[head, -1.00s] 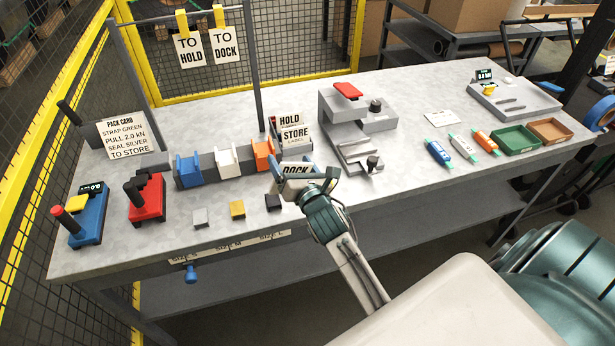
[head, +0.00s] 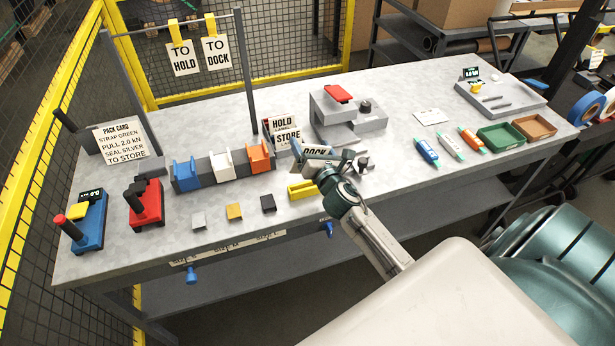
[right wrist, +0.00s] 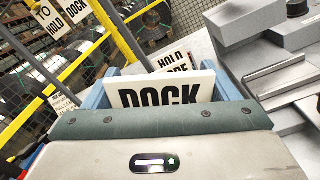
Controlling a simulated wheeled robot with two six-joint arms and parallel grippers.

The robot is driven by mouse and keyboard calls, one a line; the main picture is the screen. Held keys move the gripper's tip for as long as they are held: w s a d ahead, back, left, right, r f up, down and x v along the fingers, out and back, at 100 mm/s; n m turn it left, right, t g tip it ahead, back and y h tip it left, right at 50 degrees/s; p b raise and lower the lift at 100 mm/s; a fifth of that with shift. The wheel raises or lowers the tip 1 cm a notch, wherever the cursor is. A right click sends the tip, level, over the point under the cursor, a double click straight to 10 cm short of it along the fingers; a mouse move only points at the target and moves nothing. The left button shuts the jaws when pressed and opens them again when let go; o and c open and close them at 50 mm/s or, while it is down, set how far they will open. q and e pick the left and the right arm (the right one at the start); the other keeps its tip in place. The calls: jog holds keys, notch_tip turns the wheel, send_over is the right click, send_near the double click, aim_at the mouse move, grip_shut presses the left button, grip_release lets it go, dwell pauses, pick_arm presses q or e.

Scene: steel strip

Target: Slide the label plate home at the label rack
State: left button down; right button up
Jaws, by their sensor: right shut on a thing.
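My right gripper (head: 314,155) is shut on a white label plate reading DOCK (head: 313,151), above the bench near the label rack. In the right wrist view the DOCK plate (right wrist: 158,94) stands between the blue fingers (right wrist: 150,75), lettering towards the camera. The rack's plates, HOLD (head: 282,123) and STORE (head: 288,137), stand just behind and left of the gripper in the head view. In the right wrist view the STORE plate (right wrist: 176,66) is partly hidden behind the DOCK plate. The rack's base is mostly hidden. My left gripper is not in view.
A grey press with a red pad (head: 338,94) stands close to the gripper's right. Blue, white and orange holders (head: 222,163) stand to the left. A yellow block (head: 301,190) lies at the front edge. The pack card (head: 121,141) reads TO STORE.

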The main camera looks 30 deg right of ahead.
notch_tip(320, 180, down, 7)
jog(key=shift+b, duration=1.25)
